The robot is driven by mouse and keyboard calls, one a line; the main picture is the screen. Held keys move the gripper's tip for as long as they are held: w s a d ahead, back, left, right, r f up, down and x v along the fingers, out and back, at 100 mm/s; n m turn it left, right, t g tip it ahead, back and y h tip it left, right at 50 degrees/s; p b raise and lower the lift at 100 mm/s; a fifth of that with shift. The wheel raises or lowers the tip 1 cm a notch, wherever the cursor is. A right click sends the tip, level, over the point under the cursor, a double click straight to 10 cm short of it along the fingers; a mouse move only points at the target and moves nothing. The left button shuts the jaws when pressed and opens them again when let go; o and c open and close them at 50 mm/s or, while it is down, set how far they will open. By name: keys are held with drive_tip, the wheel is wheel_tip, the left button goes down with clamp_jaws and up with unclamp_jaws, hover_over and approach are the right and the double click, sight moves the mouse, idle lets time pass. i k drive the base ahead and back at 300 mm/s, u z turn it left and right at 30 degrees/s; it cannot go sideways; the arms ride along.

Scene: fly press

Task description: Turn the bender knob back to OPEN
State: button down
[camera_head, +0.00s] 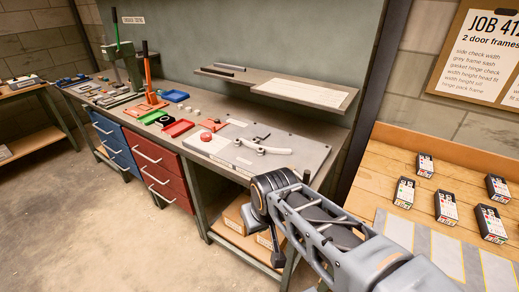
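A grey bender plate (292,158) lies on the right part of the workbench. A round red knob (206,137) sits at its left end. A pale curved bar (265,149) with a small dark handle lies across its middle. Any OPEN marking is too small to read. My arm reaches in from the lower right, and its dark joint stands in front of the bench, below the plate and apart from the knob. A dark end piece (277,258) hangs below that joint; I cannot make out the gripper fingers or whether they hold anything.
A shelf (290,88) with a white sheet overhangs the back of the plate. An orange-lever press (150,90), a green press (125,65) and small trays stand left. Blue and red drawers are below. Several dark boxes lie on the wooden table (400,163) at right. The left floor is clear.

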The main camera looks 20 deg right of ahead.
sight(204, 136)
drive_tip(key=z, duration=0.3)
drive_tip(key=k, duration=0.25)
drive_tip(key=u, duration=1.15)
drive_tip(key=i, duration=1.6)
drive_tip(key=z, duration=0.7)
